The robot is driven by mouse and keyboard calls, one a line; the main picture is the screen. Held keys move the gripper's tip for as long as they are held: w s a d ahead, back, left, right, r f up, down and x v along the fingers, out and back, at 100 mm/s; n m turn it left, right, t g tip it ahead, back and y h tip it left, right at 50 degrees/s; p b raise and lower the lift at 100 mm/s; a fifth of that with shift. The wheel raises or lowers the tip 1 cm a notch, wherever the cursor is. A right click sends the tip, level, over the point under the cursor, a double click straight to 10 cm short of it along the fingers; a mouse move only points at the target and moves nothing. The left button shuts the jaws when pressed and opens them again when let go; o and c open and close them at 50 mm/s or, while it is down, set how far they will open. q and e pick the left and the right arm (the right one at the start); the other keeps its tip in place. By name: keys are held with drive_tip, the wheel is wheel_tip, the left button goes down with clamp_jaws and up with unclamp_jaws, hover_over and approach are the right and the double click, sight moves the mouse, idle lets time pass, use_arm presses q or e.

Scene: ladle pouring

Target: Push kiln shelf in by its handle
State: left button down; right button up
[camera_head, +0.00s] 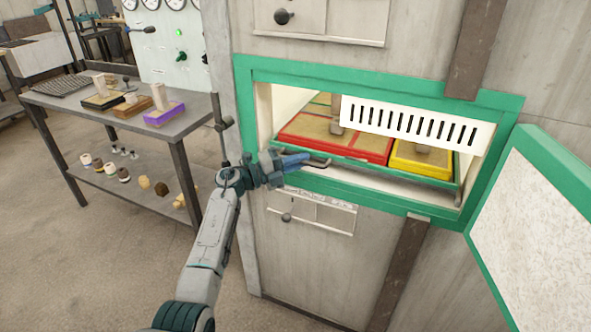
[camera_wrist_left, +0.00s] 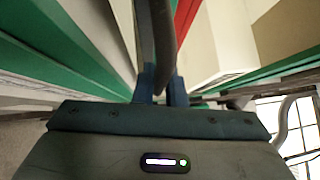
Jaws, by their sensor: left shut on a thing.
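The kiln shelf (camera_head: 400,174) is a green-edged tray inside the kiln opening, carrying a red mould frame (camera_head: 335,140) and a yellow one (camera_head: 422,160). Its dark handle (camera_head: 318,161) is at the front left of the shelf. My left gripper (camera_head: 298,160) is at the left end of this handle and shut on it. In the left wrist view the handle (camera_wrist_left: 165,40) runs up from between the blue fingers (camera_wrist_left: 162,92). The fingertips are partly hidden there. My right gripper is in neither view.
The green kiln frame (camera_head: 380,90) surrounds the opening. The kiln door (camera_head: 540,235) stands open at the right. A white slotted panel (camera_head: 410,122) hangs over the shelf's rear part. A metal table (camera_head: 190,105) with moulds stands at the left.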

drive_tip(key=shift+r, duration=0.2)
use_arm(q)
drive_tip(key=c, duration=1.5)
unclamp_jaws()
drive_tip(key=shift+w, duration=0.1)
